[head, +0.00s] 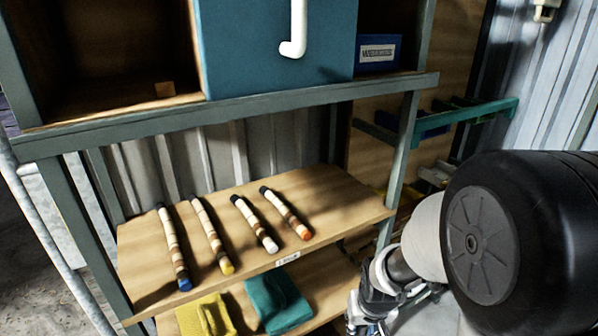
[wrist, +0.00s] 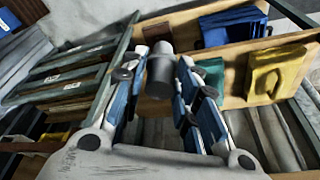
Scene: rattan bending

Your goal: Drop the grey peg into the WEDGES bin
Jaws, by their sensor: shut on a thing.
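The WEDGES bin (head: 378,52) is a small blue bin with a white label reading WEDGES. It stands at the right end of the upper shelf in the head view, beside a blue-green door. The grey peg (wrist: 160,72) is a short, dark grey cylinder between my fingers in the wrist view. My gripper (wrist: 160,88) is shut on it. In the head view my gripper (head: 366,312) is at the bottom edge, well below the bin and right of the lower shelves. The peg cannot be made out there.
Several banded rattan sticks (head: 212,236) lie on the middle shelf (head: 345,192). Yellow (head: 206,316) and teal (head: 278,301) cloths lie on the shelf below. A cabinet post (head: 402,160) stands between these shelves and a green rack (head: 480,112) at right.

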